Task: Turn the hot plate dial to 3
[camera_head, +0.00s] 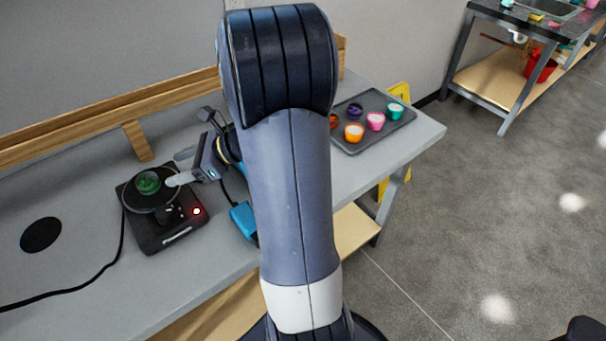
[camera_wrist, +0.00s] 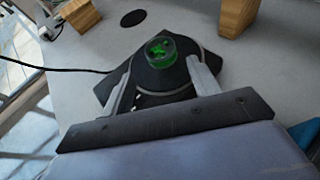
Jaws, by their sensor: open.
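The black hot plate (camera_head: 160,230) sits on the grey bench at the left, with a round heating disc. A green round item (camera_head: 148,183) rests on the disc; it also shows in the wrist view (camera_wrist: 160,50). The dark dial (camera_head: 173,212) is on the front part of the hot plate, near a lit red lamp (camera_head: 197,211). Its setting is too small to read. My gripper (camera_head: 172,168) is open and empty, just right of the disc and above the hot plate. In the wrist view its fingers (camera_wrist: 160,68) frame the hot plate (camera_wrist: 150,82), and the dial is not clear.
A black cable runs left from the hot plate. A dark round spot (camera_head: 41,235) is on the bench. A blue object (camera_head: 244,221) lies right of the hot plate. A dark tray (camera_head: 352,145) with several coloured cups is farther right. A wooden rail (camera_head: 110,113) runs behind.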

